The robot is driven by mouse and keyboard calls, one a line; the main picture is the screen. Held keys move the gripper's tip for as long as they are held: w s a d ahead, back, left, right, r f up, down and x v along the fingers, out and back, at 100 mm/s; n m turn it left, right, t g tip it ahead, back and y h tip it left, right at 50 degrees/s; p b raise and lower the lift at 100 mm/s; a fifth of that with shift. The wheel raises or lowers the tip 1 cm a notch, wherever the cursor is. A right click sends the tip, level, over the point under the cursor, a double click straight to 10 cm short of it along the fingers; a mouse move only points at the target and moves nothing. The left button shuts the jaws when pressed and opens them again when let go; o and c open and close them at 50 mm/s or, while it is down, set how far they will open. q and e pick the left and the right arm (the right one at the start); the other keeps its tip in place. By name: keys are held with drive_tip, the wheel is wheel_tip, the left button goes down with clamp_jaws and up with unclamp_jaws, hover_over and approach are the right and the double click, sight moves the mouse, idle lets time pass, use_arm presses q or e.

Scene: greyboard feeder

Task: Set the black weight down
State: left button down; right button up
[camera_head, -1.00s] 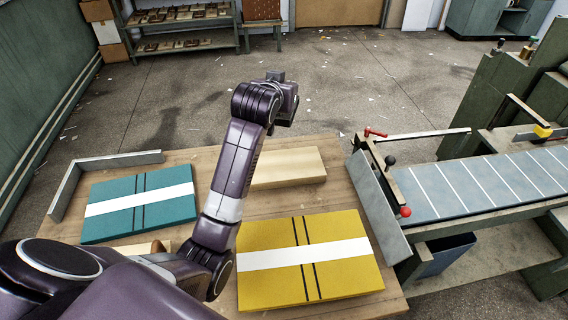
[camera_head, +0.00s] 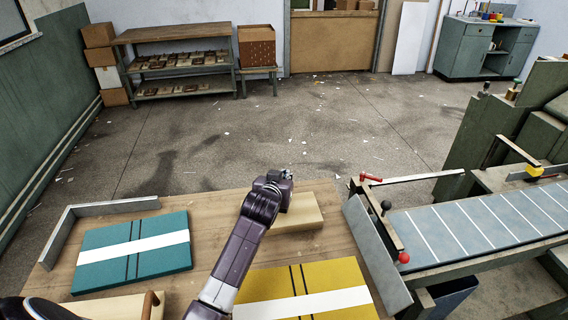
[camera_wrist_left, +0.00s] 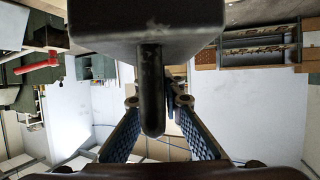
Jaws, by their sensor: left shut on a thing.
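The black weight (camera_wrist_left: 145,25) fills the top middle of the left wrist view, a dark block with a rounded bar handle (camera_wrist_left: 151,85). My left gripper (camera_wrist_left: 158,103) has its two blue-padded fingers on either side of this handle and is shut on it. In the head view my left gripper (camera_head: 287,175) is small, at the end of my purple arm, over the far part of the wooden table (camera_head: 205,207). The weight cannot be made out there. My right gripper is in neither view now.
A plain pale board stack (camera_head: 300,215) lies below or just beyond my left wrist. A teal stack (camera_head: 105,262) lies left, beside a grey angled fence (camera_head: 110,207); a yellow stack (camera_head: 345,275) lies front right. The feeder (camera_head: 470,225) with red knobs adjoins the table's right side.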

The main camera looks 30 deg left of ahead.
use_arm(q)
drive_tip(key=shift+w+f, duration=0.15)
drive_tip(key=shift+f, duration=1.85)
drive_tip(key=c, duration=2.5)
unclamp_jaws()
drive_tip(key=shift+s+f, duration=0.2)
drive_tip(key=shift+f, duration=0.15)
drive_tip(key=shift+c, duration=0.2)
drive_tip(key=o, duration=0.5)
drive_tip(key=shift+r, duration=0.1)
drive_tip(key=shift+c, duration=0.2)
drive_tip(key=shift+s, duration=0.1)
drive_tip(key=v, duration=1.2)
drive_tip(key=shift+d, duration=0.1)
